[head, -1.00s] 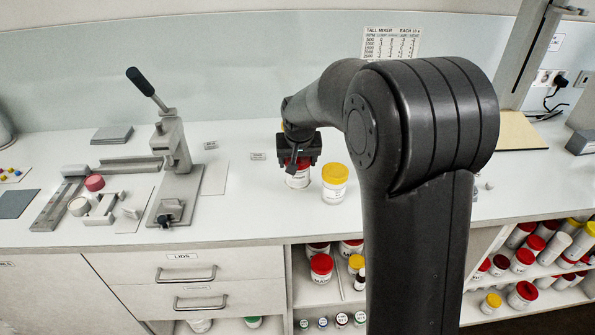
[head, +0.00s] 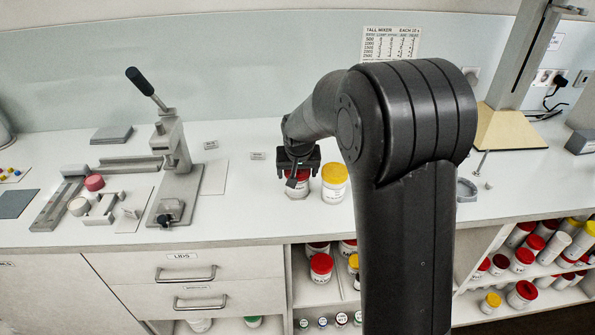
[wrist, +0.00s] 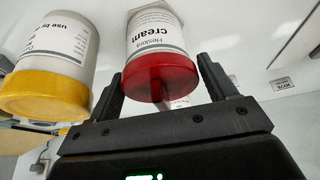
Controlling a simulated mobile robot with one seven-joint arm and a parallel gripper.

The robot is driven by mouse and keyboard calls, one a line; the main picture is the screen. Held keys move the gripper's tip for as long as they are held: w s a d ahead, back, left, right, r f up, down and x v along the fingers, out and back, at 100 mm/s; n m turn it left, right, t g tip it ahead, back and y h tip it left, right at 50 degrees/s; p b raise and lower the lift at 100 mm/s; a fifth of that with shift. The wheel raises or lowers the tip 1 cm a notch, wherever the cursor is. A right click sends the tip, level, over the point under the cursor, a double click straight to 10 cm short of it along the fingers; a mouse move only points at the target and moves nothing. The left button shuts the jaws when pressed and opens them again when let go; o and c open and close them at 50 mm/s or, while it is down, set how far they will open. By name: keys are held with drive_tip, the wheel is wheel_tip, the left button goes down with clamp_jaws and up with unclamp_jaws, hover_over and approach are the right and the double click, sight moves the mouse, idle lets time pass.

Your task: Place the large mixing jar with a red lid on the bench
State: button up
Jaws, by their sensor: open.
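The white jar with a red lid (head: 297,190) stands on the bench (head: 255,210), left of the yellow-lidded jar. In the wrist view the red-lidded jar (wrist: 155,45) shows a label reading "cream". My gripper (head: 299,172) is over its lid, hiding much of the top. In the wrist view my gripper (wrist: 160,72) is open, with one finger on each side of the red lid and gaps beside it. The jar's base looks to rest on the bench.
The yellow-lidded jar (head: 334,184) stands close to the right; it also shows in the wrist view (wrist: 50,95). A grey lever press (head: 173,160) stands to the left. A shelf below holds several jars. The bench front between press and jars is clear.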

drive_tip(key=v, duration=1.2)
drive_tip(key=s+d+r, duration=0.3)
drive_tip(key=s, duration=0.5)
drive_tip(key=s+d+r, duration=0.3)
drive_tip(key=s, duration=0.5)
drive_tip(key=s+d+f, duration=0.1)
drive_tip(key=s, duration=0.5)
drive_tip(key=s+d+f+t, duration=0.1)
drive_tip(key=s+d, duration=0.1)
drive_tip(key=s, duration=0.5)
drive_tip(key=shift+s+f, duration=0.3)
drive_tip(key=shift+f, duration=0.1)
drive_tip(key=shift+o, duration=1.1)
drive_tip(key=shift+s+f, duration=0.2)
drive_tip(key=shift+s, duration=0.2)
